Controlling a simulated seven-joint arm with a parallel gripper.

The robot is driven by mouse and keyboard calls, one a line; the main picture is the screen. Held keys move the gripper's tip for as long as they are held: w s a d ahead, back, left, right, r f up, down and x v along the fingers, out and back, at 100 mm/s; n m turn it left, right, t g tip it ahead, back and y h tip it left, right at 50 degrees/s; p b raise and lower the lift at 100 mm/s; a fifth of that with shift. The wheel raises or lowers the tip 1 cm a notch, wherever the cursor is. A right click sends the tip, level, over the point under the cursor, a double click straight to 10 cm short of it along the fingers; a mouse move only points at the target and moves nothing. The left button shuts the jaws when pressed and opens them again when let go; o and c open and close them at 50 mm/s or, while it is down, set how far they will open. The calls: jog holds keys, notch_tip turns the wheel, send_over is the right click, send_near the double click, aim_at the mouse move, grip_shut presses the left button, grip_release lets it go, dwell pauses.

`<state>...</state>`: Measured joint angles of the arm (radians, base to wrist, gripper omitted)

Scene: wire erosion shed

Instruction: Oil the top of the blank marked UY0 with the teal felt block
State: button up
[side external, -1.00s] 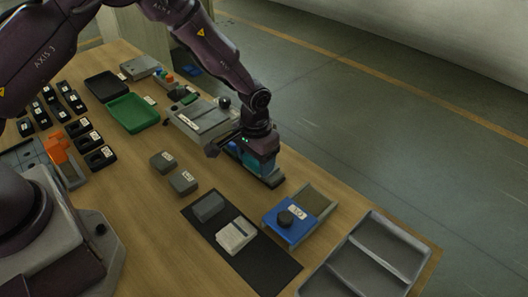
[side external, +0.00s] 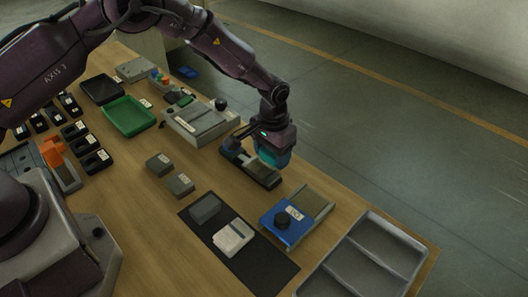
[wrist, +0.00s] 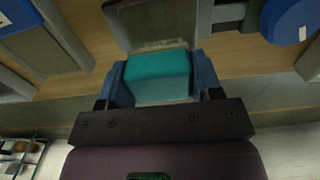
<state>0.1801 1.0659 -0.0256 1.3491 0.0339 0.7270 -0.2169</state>
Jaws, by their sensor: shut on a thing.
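My gripper (side external: 273,152) is shut on the teal felt block (wrist: 157,76), which sits between the two blue fingers in the wrist view. In the side view, the block's lower part shows below my gripper, over the right end of a dark oblong tray (side external: 255,174); the gap between them is hard to judge. Two small grey blanks with white labels, one farther back (side external: 160,163) and one nearer (side external: 180,185), lie on the wooden table. Another grey block (side external: 205,208) lies on a black mat (side external: 262,268). The label writing is too small to read, so I cannot tell which is UY0.
A stack of pale labelled pieces (side external: 233,238) lies on the mat. To the right are a blue fixture with a black knob (side external: 287,236) and a grey divided tray (side external: 365,262). A grey box (side external: 198,124) and a green tray (side external: 130,117) stand farther back. Wood left of the blanks is clear.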

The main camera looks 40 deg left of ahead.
jog(key=shift+s, duration=3.15)
jog(key=shift+w+r, duration=0.1)
jog(key=shift+w, duration=3.1)
jog(key=shift+s+r, duration=0.1)
jog(key=shift+r, duration=3.85)
